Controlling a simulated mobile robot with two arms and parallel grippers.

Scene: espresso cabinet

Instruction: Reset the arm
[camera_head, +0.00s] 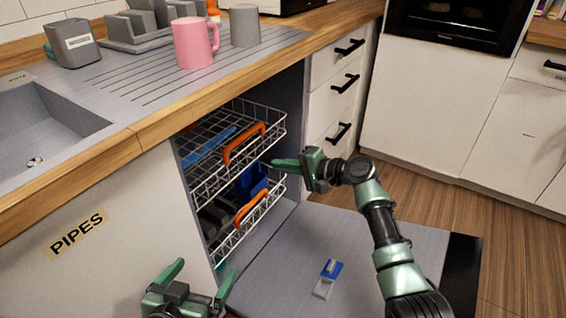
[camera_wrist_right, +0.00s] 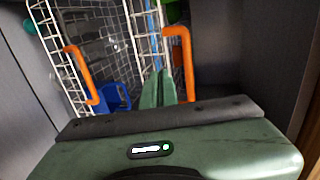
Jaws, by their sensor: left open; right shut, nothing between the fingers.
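My right gripper (camera_head: 279,163) is in front of the open dishwasher, beside the racks, with its fingers pointing left. Its green fingers are together and empty, and they show in the right wrist view (camera_wrist_right: 158,90) near an orange rack handle (camera_wrist_right: 183,60). My left gripper (camera_head: 203,279) is open and empty at the bottom of the head view, left of the dishwasher door. The right arm reaches in from the lower right over the door. I cannot tell whether the right fingertips touch the rack.
The upper rack (camera_head: 205,150) and lower rack (camera_head: 233,238) have orange handles. A blue item (camera_head: 252,181) sits in the lower rack. The lowered door (camera_head: 290,280) holds a small blue-and-grey object (camera_head: 329,272). A pink mug (camera_head: 192,45) stands on the counter. Drawers (camera_head: 335,90) stand behind.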

